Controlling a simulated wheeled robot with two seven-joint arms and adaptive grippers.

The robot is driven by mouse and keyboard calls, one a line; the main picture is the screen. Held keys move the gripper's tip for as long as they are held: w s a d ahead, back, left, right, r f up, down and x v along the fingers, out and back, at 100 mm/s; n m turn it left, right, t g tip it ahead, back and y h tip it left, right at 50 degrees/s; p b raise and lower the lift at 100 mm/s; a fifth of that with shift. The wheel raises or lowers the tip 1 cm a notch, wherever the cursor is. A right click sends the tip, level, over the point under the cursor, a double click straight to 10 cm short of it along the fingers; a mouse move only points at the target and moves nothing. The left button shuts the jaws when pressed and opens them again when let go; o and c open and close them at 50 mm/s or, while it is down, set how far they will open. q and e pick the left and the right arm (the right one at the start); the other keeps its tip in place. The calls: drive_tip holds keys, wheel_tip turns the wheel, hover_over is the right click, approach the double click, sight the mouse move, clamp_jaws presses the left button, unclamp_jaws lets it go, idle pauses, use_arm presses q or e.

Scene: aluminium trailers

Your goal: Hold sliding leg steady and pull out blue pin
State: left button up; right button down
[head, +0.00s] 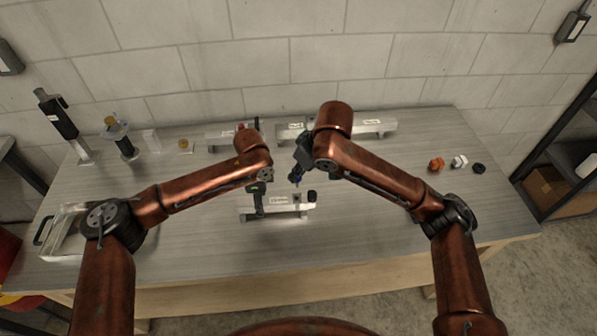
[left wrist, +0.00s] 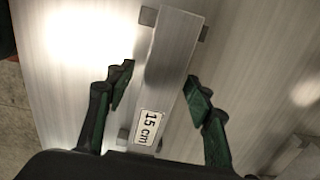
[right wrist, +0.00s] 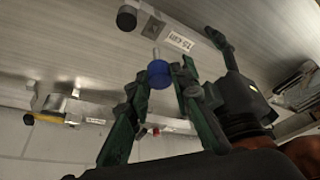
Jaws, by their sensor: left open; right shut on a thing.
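The sliding leg (head: 283,212) is a silver bar with a black end cap, lying on the table's front middle. It is labelled "15 cm" in the left wrist view (left wrist: 168,62). My left gripper (head: 258,205) is open, its fingers (left wrist: 160,92) on either side of the bar with visible gaps. My right gripper (head: 299,174) is shut on the blue pin (right wrist: 158,75), which also shows in the head view (head: 294,181). The pin's silver tip points toward the leg's capped end (right wrist: 150,30) and appears clear of it. The leg's underside is hidden.
Labelled rail assemblies (head: 370,127) stand behind my grippers near the wall. Orange (head: 436,164), white (head: 459,161) and black (head: 478,168) knobs lie at right. Jack parts (head: 120,138) stand at back left, a metal tray (head: 65,235) at front left. The front right tabletop is clear.

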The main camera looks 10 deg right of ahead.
use_arm(q)
wheel_tip(320, 180, up, 11)
drive_tip(key=shift+f, duration=0.15)
